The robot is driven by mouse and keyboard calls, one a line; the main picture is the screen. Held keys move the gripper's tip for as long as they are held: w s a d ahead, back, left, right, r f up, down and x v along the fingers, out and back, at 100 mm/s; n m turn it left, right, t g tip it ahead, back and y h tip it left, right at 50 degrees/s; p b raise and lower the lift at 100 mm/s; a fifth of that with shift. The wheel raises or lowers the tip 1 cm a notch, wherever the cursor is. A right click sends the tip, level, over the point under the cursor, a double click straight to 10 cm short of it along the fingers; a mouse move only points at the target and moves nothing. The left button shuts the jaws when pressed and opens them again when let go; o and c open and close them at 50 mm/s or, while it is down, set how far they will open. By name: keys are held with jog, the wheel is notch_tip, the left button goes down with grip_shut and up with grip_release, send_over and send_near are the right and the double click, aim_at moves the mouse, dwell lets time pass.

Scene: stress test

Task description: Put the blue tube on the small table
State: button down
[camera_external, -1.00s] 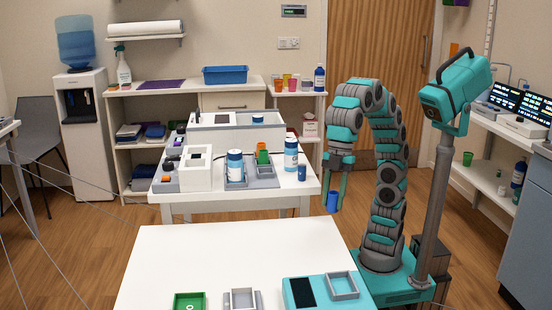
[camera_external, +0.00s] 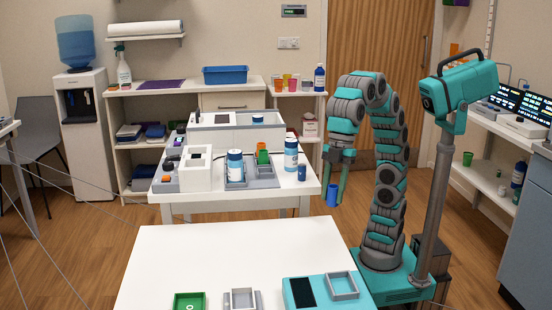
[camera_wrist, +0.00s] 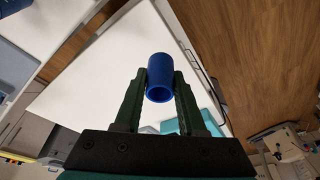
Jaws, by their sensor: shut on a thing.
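The blue tube (camera_external: 332,197) is held between the fingertips of my gripper (camera_external: 333,184), which is shut on it and points down. In the external view it hangs over the floor gap, between a white front table (camera_external: 235,250) and a white table farther back (camera_external: 240,197). The wrist view shows the tube (camera_wrist: 160,70) between my two dark green fingers (camera_wrist: 160,82), its open end toward the camera, with a white tabletop behind it. I cannot tell which table is the small one.
The front table's far half is bare; a green tray (camera_external: 190,302), a grey tray (camera_external: 243,299) and a teal device (camera_external: 305,292) line its near edge. The back table carries a white machine, bottles and a blue cup (camera_external: 301,173) near its right edge.

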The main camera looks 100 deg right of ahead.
jog(key=w+a+p, duration=0.1)
jog(key=w+a, duration=0.3)
jog(key=w+a+f+m+p, duration=0.1)
jog(key=w+a, duration=0.4)
jog(key=w+a+f+m, duration=0.1)
jog(key=w+a, duration=0.4)
jog(key=shift+a+f+p, duration=0.1)
jog(key=shift+f+p, duration=0.1)
jog(key=shift+p, duration=0.2)
jog(key=shift+w+a+f, duration=0.1)
jog(key=shift+w+a, duration=0.05)
jog(key=shift+f, duration=0.25)
jog(key=s+d+n+b, duration=0.3)
jog(key=s+d+b, duration=0.1)
jog(key=s+d, duration=1.7)
jog(key=shift+s+r, duration=0.15)
jog(key=shift+r, duration=0.3)
